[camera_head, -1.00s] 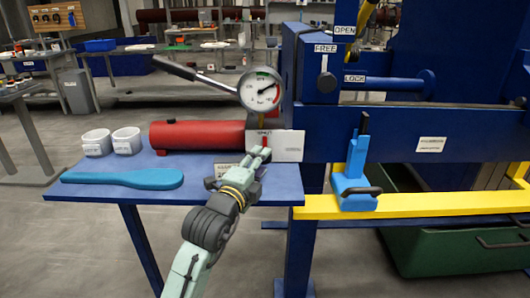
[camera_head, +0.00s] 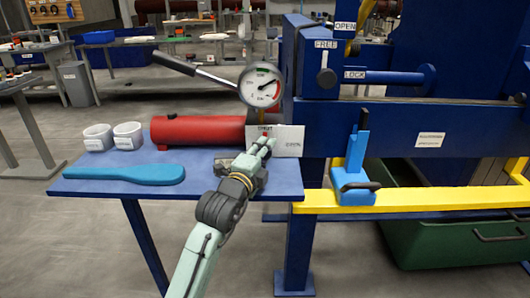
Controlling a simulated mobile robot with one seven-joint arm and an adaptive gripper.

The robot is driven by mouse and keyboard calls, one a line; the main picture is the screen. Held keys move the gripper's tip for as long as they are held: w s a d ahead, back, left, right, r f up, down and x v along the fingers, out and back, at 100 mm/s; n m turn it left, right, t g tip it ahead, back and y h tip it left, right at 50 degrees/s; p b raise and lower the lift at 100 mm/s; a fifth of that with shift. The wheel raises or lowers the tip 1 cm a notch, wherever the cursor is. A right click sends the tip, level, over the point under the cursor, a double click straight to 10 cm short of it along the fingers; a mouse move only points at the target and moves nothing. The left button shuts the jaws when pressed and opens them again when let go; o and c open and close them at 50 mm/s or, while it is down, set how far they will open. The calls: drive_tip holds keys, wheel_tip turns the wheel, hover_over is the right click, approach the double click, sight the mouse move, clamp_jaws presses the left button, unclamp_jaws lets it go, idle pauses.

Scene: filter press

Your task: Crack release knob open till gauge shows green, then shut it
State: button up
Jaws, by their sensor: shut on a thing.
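The round white gauge (camera_head: 260,87) stands above the red cylinder (camera_head: 198,130).
The blue table (camera_head: 228,190) holds a blue paddle (camera_head: 124,173) and two white cups (camera_head: 128,135). A pump lever (camera_head: 196,73) rises left of the gauge. A blue clamp (camera_head: 355,185) sits on the yellow rail (camera_head: 420,199) at right.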

drive_tip(key=shift+c, duration=1.4)
drive_tip(key=shift+f+m+b, duration=0.3)
drive_tip(key=shift+m+b, duration=0.1)
drive_tip(key=shift+b, duration=0.8)
drive_tip(key=shift+r+m+b, duration=0.1)
drive_tip(key=shift+m+b, duration=0.4)
drive_tip(key=shift+b, duration=0.4)
drive_tip(key=shift+r+g+y, duration=0.15)
drive_tip(key=shift+g+y, duration=0.15)
drive_tip(key=o, duration=0.9)
